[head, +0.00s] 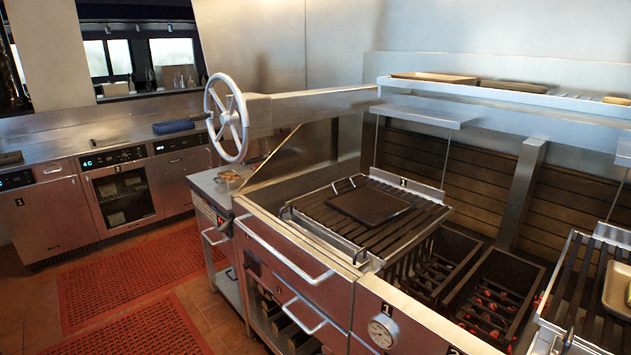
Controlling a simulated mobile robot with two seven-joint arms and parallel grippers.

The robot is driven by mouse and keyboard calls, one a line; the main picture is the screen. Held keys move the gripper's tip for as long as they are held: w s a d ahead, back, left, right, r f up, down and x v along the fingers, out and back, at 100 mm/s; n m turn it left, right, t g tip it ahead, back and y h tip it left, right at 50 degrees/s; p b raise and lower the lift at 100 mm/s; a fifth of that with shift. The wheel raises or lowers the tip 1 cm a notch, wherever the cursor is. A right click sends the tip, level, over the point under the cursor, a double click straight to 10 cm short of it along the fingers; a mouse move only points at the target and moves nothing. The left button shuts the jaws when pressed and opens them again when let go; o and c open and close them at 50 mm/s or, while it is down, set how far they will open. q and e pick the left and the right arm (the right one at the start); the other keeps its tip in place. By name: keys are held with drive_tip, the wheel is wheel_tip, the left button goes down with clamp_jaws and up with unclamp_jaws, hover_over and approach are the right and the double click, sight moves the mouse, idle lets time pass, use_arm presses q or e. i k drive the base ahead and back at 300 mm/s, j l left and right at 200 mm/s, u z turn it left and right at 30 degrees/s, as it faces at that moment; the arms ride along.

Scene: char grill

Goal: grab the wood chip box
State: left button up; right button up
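A small shallow metal container with brown pieces in it (229,177) sits on the steel side counter left of the grill. It is the thing that looks most like the wood chip box, but it is too small to tell for sure. It is partly close to the grill's slanted side panel. Neither of my grippers shows in the head view, so I see nothing held.
The grill (330,275) fills the right, with a raised grate (320,215) bearing a dark flat plate (368,204) and glowing coals below. A white handwheel (227,118) stands above the side counter. Red floor mats (130,275) lie on open floor at left.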

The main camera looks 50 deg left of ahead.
sight(229, 179)
drive_tip(key=u, duration=2.35)
drive_tip(key=i+j+u, duration=0.3)
drive_tip(key=i, duration=0.15)
drive_tip(key=i+j+u, duration=0.1)
drive_tip(key=i+u, duration=0.15)
drive_tip(key=i, duration=0.25)
drive_tip(key=i+u, duration=0.3)
drive_tip(key=i, duration=0.15)
drive_tip(key=i+j+z, duration=0.15)
drive_tip(key=i, duration=0.35)
drive_tip(key=i+j+z, duration=0.15)
drive_tip(key=i, duration=0.4)
drive_tip(key=i+j+z, duration=0.15)
drive_tip(key=i, duration=0.35)
drive_tip(key=i+j+z, duration=0.15)
drive_tip(key=i+z, duration=0.2)
drive_tip(key=i+j+z, duration=0.2)
drive_tip(key=z, duration=0.15)
drive_tip(key=i+j+z, duration=0.35)
drive_tip(key=k+l, duration=0.05)
drive_tip(key=k, duration=0.05)
